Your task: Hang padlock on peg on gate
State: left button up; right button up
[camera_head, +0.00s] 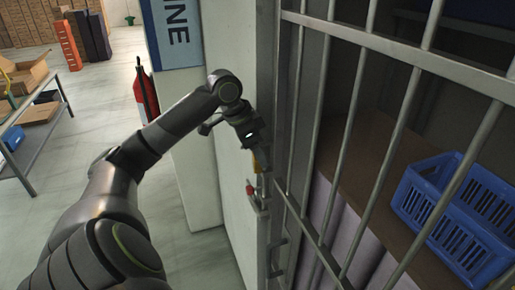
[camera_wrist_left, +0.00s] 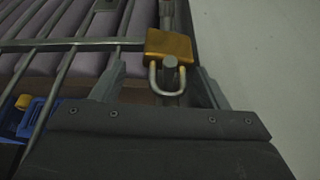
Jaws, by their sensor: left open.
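The brass-yellow padlock (camera_wrist_left: 170,46) is at the gate, with its steel U-shaped shackle toward the camera in the left wrist view. The grey round end of the peg (camera_wrist_left: 170,62) shows inside the shackle loop, close to the padlock body. My left gripper (camera_wrist_left: 161,72) is open, with one finger on each side of the padlock and visible gaps between. In the head view the gripper (camera_head: 257,148) is at the edge of the barred gate (camera_head: 330,120), and partly hides the yellow padlock (camera_head: 261,163). My right gripper is not in view.
A red part (camera_head: 250,188) sits on a latch just below the padlock. A blue crate (camera_head: 455,215) stands on a brown shelf behind the bars. A white wall panel is left of the gate, with a red extinguisher (camera_head: 146,95) beyond.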

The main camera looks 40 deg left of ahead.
pick_arm(q)
jog(key=shift+w+a+r, duration=0.15)
jog(key=shift+a+r, duration=0.05)
jog(key=shift+a, duration=0.05)
jog(key=shift+r, duration=0.1)
jog(key=shift+a+r, duration=0.1)
jog(key=shift+r, duration=0.2)
jog(key=b+v, duration=0.4)
jog(key=v, duration=1.2)
jog(key=shift+s, duration=0.4)
